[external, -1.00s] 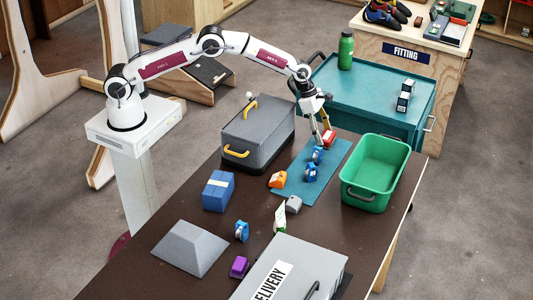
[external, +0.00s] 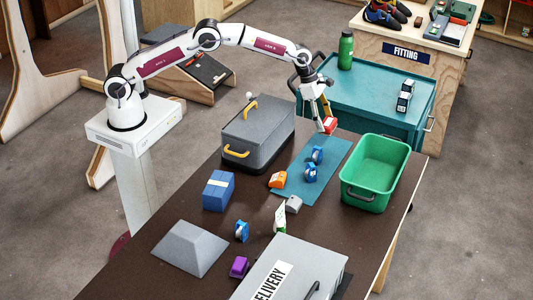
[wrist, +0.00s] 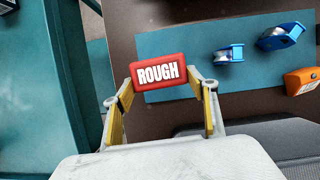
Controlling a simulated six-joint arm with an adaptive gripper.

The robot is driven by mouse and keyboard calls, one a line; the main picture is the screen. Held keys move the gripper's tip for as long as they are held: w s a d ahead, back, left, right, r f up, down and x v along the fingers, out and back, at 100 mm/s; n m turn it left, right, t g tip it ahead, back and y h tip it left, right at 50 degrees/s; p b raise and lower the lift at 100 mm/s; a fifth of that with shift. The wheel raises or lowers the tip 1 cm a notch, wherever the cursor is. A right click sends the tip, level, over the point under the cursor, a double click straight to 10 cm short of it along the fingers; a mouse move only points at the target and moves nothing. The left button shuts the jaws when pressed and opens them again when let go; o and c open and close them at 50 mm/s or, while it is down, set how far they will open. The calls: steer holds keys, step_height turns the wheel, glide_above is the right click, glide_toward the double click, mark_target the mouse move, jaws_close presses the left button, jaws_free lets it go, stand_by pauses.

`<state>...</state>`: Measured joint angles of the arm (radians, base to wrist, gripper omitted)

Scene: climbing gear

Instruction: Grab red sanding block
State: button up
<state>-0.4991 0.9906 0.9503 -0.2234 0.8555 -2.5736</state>
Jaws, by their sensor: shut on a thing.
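The red sanding block (external: 328,126) is held at the tips of my gripper (external: 322,116), above the far end of the blue mat (external: 304,197). In the wrist view the red sanding block (wrist: 158,72) shows its white "ROUGH" label. The yellow-lined fingers of my gripper (wrist: 160,85) press on its left and right ends.
Two blue tape-like items (external: 311,173) and an orange block (external: 278,180) lie on or by the mat. A grey case (external: 262,128) with yellow handles stands left of my gripper. An open green bin (external: 366,198) stands at the right. A teal cart (external: 375,90) stands behind.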

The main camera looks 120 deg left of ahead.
mark_target(329, 122)
steer(key=shift+r, duration=1.9)
